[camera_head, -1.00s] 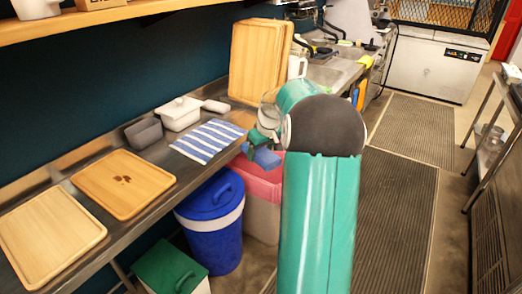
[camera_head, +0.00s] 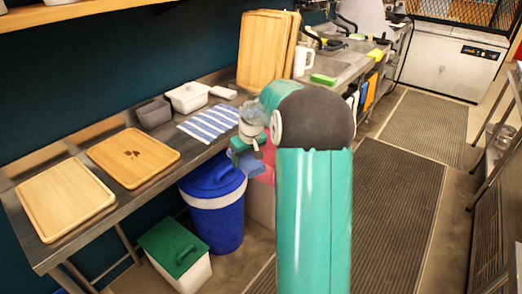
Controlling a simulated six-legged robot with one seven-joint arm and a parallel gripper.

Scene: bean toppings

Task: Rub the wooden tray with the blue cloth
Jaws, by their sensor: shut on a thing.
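A wooden tray (camera_head: 164,154) with a dark stain near its middle lies flat on the steel counter. A second, plain wooden tray (camera_head: 66,201) lies to its left, nearer the counter's end. My gripper (camera_head: 246,158) is shut on a blue cloth (camera_head: 245,164), in the air in front of the counter's edge. It is to the right of the stained tray and apart from it. My arm hides part of the gripper and what lies behind it.
A striped towel (camera_head: 210,123), a grey container (camera_head: 153,114) and a white container (camera_head: 188,97) are on the counter. Wooden boards (camera_head: 263,52) stand upright farther along. A blue bin (camera_head: 214,205) and a green-lidded bin (camera_head: 174,247) stand below. Matted floor is clear at right.

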